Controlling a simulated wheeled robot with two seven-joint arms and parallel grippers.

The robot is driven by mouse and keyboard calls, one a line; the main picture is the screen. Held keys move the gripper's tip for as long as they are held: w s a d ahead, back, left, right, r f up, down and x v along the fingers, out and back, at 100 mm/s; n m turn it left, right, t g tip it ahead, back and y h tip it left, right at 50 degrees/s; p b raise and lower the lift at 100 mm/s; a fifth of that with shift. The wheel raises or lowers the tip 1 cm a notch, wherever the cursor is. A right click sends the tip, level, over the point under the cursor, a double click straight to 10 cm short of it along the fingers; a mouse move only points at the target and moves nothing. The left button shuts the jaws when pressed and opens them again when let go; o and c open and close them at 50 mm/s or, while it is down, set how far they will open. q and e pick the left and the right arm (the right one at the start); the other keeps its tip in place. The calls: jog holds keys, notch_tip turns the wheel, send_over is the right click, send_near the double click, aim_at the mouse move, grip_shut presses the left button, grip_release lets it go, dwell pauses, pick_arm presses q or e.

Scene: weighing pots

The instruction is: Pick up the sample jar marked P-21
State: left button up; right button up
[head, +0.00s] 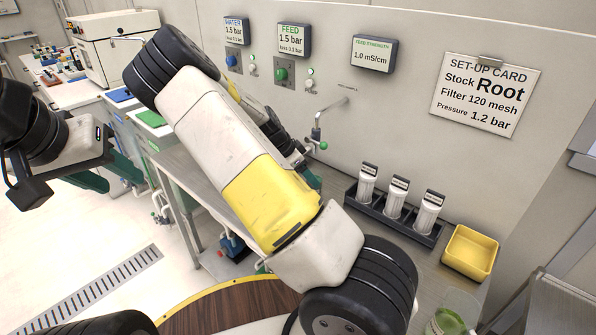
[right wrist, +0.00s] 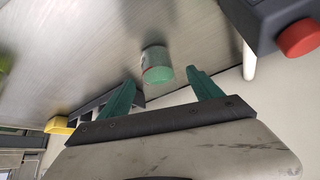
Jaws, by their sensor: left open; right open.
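A small jar (right wrist: 157,66) with a green end and a pale, clear-looking body shows in the right wrist view on the grey metal bench (right wrist: 90,50). Its marking cannot be read, so I cannot tell whether it is P-21. My right gripper (right wrist: 160,76) is open, its green fingertips apart on either side of the jar in that view; no contact shows. In the head view my right arm hides this jar and most of the right gripper. My left gripper (head: 125,184) is open and empty at the left, above the floor.
A dark rack (head: 352,196) with several white-capped cylinders stands by the wall, beside a yellow tray (head: 470,251). A green-tinted vessel (head: 449,322) is at the bottom right. A dark box with a red button (right wrist: 298,38) is near the right finger. A set-up card (head: 487,92) hangs above.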

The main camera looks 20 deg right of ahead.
jog(key=x, duration=0.5)
jog(key=shift+s+d, duration=0.15)
grip_shut()
